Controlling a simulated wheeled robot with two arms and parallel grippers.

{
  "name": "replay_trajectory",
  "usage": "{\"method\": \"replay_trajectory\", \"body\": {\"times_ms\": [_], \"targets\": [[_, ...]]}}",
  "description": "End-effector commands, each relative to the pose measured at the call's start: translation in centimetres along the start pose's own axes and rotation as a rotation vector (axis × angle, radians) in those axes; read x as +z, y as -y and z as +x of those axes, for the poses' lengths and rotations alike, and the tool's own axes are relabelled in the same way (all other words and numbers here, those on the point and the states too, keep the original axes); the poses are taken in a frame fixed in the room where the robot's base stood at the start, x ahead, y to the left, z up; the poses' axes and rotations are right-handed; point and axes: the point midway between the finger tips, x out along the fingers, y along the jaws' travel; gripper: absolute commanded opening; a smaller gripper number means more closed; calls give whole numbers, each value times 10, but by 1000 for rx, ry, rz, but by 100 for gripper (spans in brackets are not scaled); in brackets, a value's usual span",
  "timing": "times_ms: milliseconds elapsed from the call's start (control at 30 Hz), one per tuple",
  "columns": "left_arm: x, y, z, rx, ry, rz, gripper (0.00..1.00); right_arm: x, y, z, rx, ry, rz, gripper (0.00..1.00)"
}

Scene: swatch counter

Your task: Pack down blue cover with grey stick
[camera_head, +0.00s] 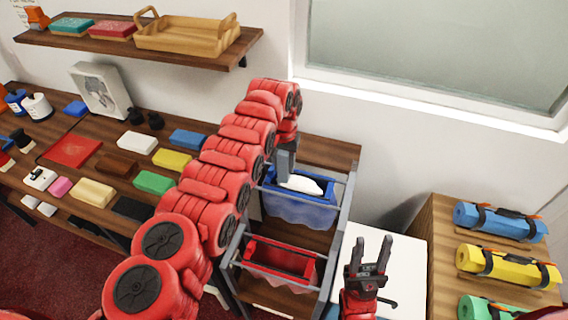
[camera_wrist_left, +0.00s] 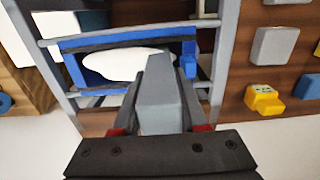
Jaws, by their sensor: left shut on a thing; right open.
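My left gripper (camera_head: 288,138) is shut on the grey stick (camera_head: 283,164), which also shows in the left wrist view (camera_wrist_left: 160,105). The stick points down at the blue cover (camera_head: 300,209), a bag-like liner hung in a grey frame. The blue cover's rim shows in the left wrist view (camera_wrist_left: 105,41). A white lump (camera_head: 302,184) bulges in its opening beside the stick. I cannot tell whether the stick touches it. My right gripper (camera_head: 372,250) is open and empty, above a white surface, right of the frame.
A red liner (camera_head: 282,259) hangs in the nearer part of the same frame. Rolled blue (camera_head: 500,221) and yellow (camera_head: 508,266) bundles lie on a wooden stand at the right. Several coloured blocks lie on the counter at the left. A shelf holds a wooden tray (camera_head: 190,33).

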Motion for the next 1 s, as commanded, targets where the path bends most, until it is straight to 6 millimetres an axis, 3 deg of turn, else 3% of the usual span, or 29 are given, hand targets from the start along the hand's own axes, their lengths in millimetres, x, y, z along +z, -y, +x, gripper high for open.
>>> {"method": "replay_trajectory", "body": {"times_ms": [100, 467, 1000], "targets": [[0, 0, 7, 0, 0, 0, 0, 1, 0, -6, 0, 0, 0, 47], [0, 0, 3, 0, -1, 0, 0, 0, 0, -3, 0, 0, 0, 47], [0, 0, -41, 0, -1, -1, 0, -4, -1, 23, 0, 0, 0, 47]]}}
